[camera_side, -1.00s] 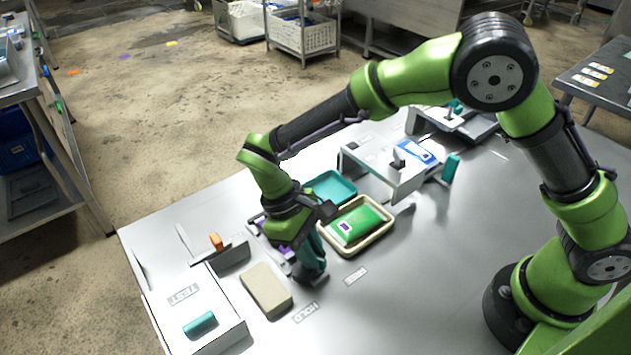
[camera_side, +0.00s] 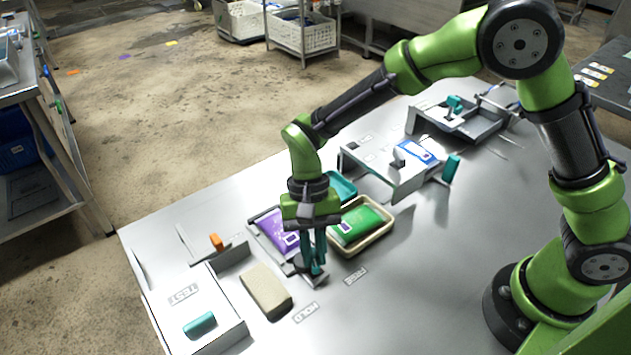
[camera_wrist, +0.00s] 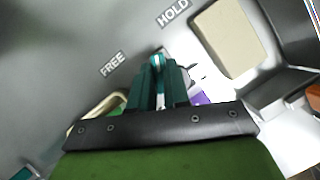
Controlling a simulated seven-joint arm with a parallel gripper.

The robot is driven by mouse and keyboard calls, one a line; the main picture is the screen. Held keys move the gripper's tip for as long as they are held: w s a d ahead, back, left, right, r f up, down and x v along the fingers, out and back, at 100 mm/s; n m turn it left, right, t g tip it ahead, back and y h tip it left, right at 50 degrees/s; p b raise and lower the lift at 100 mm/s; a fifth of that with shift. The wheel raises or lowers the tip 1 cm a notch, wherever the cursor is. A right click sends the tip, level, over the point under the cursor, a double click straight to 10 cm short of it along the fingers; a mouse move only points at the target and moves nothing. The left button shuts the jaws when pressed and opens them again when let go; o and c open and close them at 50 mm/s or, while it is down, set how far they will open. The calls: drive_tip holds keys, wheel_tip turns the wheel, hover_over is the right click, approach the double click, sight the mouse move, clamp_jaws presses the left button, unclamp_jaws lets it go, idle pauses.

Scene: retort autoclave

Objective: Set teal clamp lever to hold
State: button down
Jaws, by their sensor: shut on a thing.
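The teal clamp lever (camera_wrist: 157,62) is between my fingertips in the wrist view, mostly hidden by my teal fingers. My gripper (camera_side: 312,268) points down, shut on the lever, beside the purple pouch (camera_side: 272,232) in its grey clamp fixture. In the wrist view my gripper (camera_wrist: 158,70) shows at the middle, with the FREE label (camera_wrist: 112,64) to its left and the HOLD label (camera_wrist: 173,12) above right. In the side view the HOLD label (camera_side: 305,313) lies below my gripper and the FREE label (camera_side: 356,276) to its right.
A beige block (camera_side: 266,291) lies left of the HOLD label. A cream tray (camera_side: 386,236) with a green pouch (camera_side: 356,224) stands close right of my gripper. The TEST box (camera_side: 230,325) is at front left. A white fixture (camera_side: 385,178) stands behind.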

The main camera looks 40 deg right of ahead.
drive_tip(key=shift+m+t+y, duration=0.4)
drive_tip(key=shift+m+y, duration=0.1)
drive_tip(key=shift+m, duration=1.1)
drive_tip(key=shift+d, duration=0.1)
drive_tip(key=c, duration=1.1)
unclamp_jaws()
drive_tip(key=shift+r, duration=0.1)
drive_tip(key=v, duration=1.6)
drive_tip(key=shift+r, duration=0.35)
drive_tip(key=shift+d, duration=0.1)
